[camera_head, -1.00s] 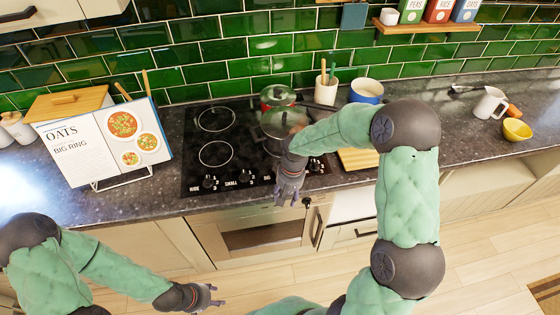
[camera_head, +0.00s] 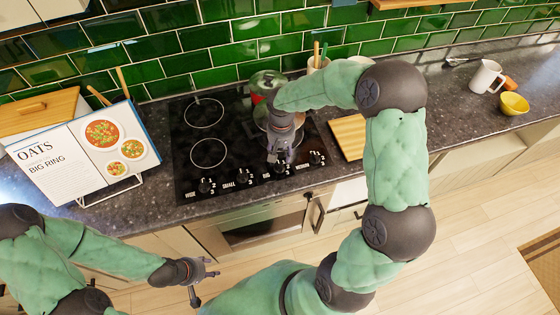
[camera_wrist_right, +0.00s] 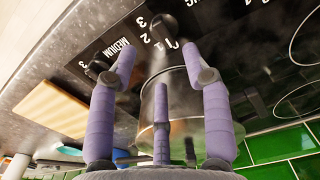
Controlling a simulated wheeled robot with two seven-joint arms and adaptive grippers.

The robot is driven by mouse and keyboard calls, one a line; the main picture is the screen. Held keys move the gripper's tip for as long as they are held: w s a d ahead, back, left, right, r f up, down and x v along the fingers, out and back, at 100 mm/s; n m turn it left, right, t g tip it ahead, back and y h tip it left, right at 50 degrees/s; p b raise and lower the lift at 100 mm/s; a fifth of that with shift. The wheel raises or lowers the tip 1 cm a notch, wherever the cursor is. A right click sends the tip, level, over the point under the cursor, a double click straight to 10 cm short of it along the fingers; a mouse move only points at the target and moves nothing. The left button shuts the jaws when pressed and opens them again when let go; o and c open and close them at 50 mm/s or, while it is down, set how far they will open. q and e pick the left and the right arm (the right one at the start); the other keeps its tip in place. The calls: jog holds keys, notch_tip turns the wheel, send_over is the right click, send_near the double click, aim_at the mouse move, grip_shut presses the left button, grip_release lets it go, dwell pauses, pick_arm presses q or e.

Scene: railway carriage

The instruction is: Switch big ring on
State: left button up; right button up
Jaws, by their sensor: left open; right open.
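The black hob (camera_head: 183,130) has a row of knobs along its front edge. The big ring's knob (camera_head: 280,170), labelled BIG, is third from the left; it also shows in the right wrist view (camera_wrist_right: 163,27), with 1, 2 and 3 beside it. Its setting cannot be read. My right gripper (camera_head: 279,158) is open above the hob's front, just behind this knob. In the right wrist view its fingertips (camera_wrist_right: 160,60) point towards the knob, apart from it. A steel pot (camera_wrist_right: 172,108) stands close by, partly hidden by my arm in the head view. My left gripper (camera_head: 208,273) is open and empty, before the counter.
The MEDIUM knob (camera_head: 317,158) is close to the right; the SMALL knob (camera_head: 243,177) is to the left. A red pot (camera_head: 264,82) stands at the hob's back. A recipe book (camera_head: 85,150) reads OATS, BIG RING. A wooden board (camera_head: 348,137) lies right of the hob.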

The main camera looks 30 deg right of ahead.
aim_at(279, 167)
notch_tip(279, 167, down, 7)
jog(key=shift+w+f+b, duration=0.15)
jog(key=shift+f+b, duration=0.05)
jog(key=shift+b, duration=0.15)
grip_shut()
